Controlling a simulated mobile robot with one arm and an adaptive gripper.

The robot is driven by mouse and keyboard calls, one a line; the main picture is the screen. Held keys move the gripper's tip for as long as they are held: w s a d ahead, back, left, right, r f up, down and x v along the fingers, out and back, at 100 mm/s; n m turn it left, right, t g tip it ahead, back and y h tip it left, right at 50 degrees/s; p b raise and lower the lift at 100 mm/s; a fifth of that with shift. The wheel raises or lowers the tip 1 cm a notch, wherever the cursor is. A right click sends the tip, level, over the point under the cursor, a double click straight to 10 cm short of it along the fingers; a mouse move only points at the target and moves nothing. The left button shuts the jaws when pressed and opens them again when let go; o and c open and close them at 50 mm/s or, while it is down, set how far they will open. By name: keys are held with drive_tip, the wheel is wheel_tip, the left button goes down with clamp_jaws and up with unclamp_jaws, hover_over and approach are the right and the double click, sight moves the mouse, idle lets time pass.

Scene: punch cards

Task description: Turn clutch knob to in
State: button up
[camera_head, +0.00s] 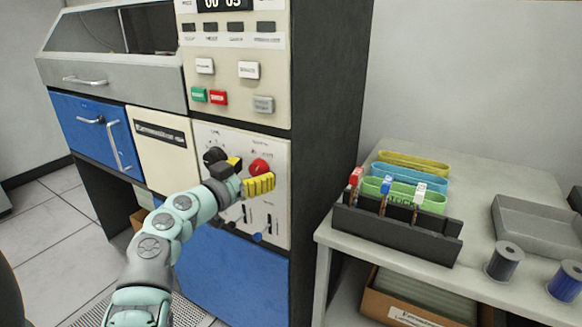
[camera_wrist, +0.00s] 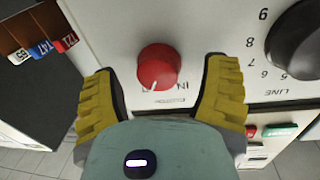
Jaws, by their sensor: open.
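A round red knob (camera_head: 260,167) sits on the cream front panel of the machine. In the wrist view the red knob (camera_wrist: 158,66) stands between my two yellow fingers, with the letters "IN" on the panel at its lower right. A small pale mark shows near the knob's lower edge. My gripper (camera_head: 246,175) is open in front of the panel, one finger on each side of the knob. A gap shows between each finger and the knob in the wrist view. The other lettering around the knob is too blurred to read or partly hidden by my gripper.
A large black dial (camera_wrist: 300,42) marked "LINE" with numbers is beside the knob. Green (camera_head: 198,94) and red (camera_head: 218,97) buttons are higher on the machine. A table (camera_head: 480,215) at right holds a dark card rack (camera_head: 398,232) and spools (camera_head: 504,262).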

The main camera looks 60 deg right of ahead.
drive_tip(key=shift+s+d, duration=0.15)
drive_tip(key=shift+d, duration=0.1)
drive_tip(key=shift+f, duration=0.1)
drive_tip(key=shift+a, duration=0.1)
drive_tip(key=c, duration=1.2)
